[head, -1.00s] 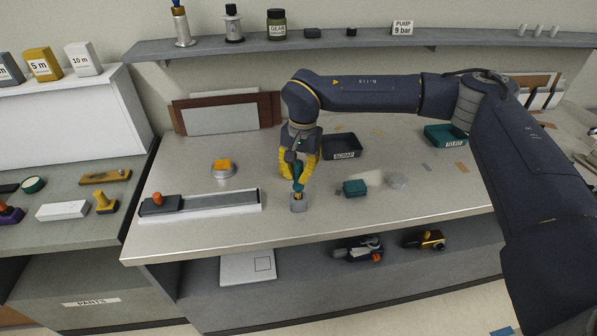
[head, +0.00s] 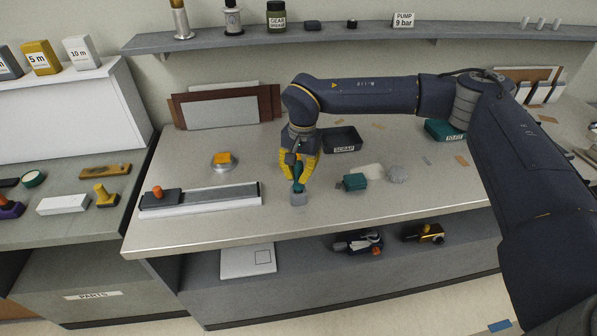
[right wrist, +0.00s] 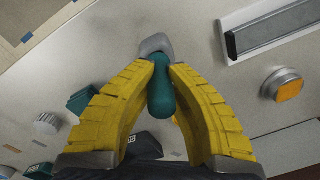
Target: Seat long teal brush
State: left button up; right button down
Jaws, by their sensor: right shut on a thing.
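The long teal brush (head: 298,187) is upright between the yellow fingers of my right gripper (head: 299,179), which is shut on it. Its lower end meets a small grey block (head: 298,200) on the bench; how deep it sits in the block is hidden. In the right wrist view the rounded teal handle (right wrist: 162,95) lies between the two fingertips (right wrist: 160,70). The grey block (right wrist: 156,44) shows just beyond them, at the brush's far end. My left gripper is not in view.
On the bench (head: 210,232), a long grey sharpening-like strip (head: 215,196) and an orange-topped round puck (head: 223,160) lie left. A teal block (head: 355,181), grey round piece (head: 397,175) and SCRAP tray (head: 341,140) are right. The front edge is clear.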

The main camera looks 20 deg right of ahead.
jog(key=shift+f, duration=0.7)
jog(key=c, duration=1.4)
grip_release()
jog(key=shift+r, duration=0.1)
jog(key=r, duration=1.1)
jog(key=shift+d+r, duration=0.4)
